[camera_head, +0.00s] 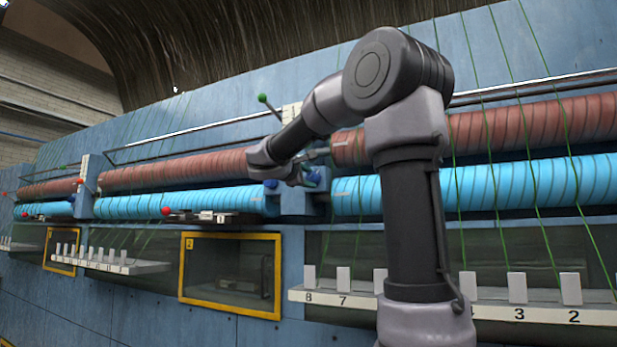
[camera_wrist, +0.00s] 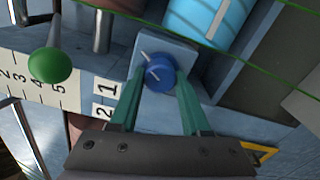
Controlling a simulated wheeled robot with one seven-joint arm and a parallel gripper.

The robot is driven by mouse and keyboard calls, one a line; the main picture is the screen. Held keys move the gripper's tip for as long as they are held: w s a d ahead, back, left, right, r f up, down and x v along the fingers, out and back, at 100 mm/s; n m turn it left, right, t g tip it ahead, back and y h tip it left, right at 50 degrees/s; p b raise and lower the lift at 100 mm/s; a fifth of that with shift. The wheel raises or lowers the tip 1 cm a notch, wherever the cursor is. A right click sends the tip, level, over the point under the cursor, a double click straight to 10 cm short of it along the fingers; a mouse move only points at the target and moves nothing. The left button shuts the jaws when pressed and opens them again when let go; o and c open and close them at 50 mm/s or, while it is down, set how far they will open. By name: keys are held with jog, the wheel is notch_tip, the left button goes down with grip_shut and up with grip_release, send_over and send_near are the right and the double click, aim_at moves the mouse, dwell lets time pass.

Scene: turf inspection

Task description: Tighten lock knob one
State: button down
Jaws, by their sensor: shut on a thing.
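A round blue knob (camera_wrist: 160,74) with a pale pointer mark sits on a blue-grey block in the wrist view. My gripper (camera_wrist: 161,66) has its two green fingers on either side of the knob and is shut on it. A label with a 1 (camera_wrist: 105,89) lies just left of the fingers, with a 2 below it. In the head view my gripper (camera_head: 307,177) is at the blue bracket between the roller sections. A blue knob (camera_head: 313,180) shows there at the gripper, partly hidden. Another blue knob (camera_head: 271,183) is just left of it.
A green ball-ended lever (camera_wrist: 50,62) stands beside a numbered scale at left in the wrist view; it also shows above the rollers (camera_head: 263,98). Brown rollers (camera_head: 170,172) and cyan rollers (camera_head: 180,201) run along the machine. Green yarns cross nearby. Yellow-framed window (camera_head: 230,309) is below.

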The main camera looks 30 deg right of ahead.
jog(key=n, duration=0.5)
jog(key=shift+s+r+n, duration=0.1)
jog(key=shift+r+n, duration=0.15)
jog(key=shift+n, duration=0.45)
jog(key=shift+c, duration=1.8)
grip_release()
jog(key=shift+f, duration=0.1)
jog(key=v, duration=1)
jog(key=shift+s+a, duration=0.25)
jog(key=shift+a, duration=0.05)
